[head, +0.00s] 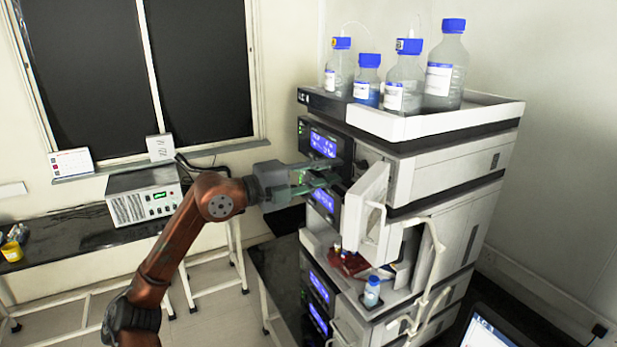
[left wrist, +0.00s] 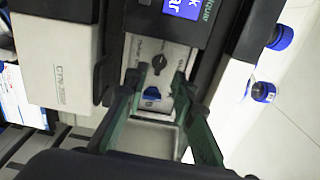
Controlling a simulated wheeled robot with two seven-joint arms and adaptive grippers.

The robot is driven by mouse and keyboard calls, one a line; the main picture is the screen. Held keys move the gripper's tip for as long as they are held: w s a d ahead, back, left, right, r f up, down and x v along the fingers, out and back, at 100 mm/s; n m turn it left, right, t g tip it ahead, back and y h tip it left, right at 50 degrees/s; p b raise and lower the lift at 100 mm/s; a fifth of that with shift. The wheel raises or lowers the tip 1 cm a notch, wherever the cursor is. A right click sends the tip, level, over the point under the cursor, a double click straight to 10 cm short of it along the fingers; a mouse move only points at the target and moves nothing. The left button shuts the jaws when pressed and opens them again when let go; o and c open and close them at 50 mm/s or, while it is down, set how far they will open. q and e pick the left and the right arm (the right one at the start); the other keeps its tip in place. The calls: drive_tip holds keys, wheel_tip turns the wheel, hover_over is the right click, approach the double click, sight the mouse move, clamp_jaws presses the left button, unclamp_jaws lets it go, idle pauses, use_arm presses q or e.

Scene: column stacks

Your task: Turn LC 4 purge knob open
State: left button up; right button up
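In the left wrist view a dark knob (left wrist: 158,63) sits on a silver panel (left wrist: 172,50) in a recess of the instrument stack, with a small blue part (left wrist: 152,95) below it. My left gripper (left wrist: 160,74) is open, its two green fingers apart on either side of the knob in the picture. I cannot tell whether they touch it. In the head view the left gripper (head: 318,176) reaches the front of the column stack (head: 440,170) beside the lit displays; the knob is hidden there. My right gripper is not in view.
A white door (head: 366,208) stands swung open just right of the gripper. Bottles with blue caps (head: 445,70) stand in a tray (head: 440,122) on top of the stack. A grey box (head: 145,195) is on the bench at left. A laptop (head: 487,330) shows at the lower right.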

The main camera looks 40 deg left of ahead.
use_arm(q)
drive_tip(key=v, duration=0.6)
idle(0.4)
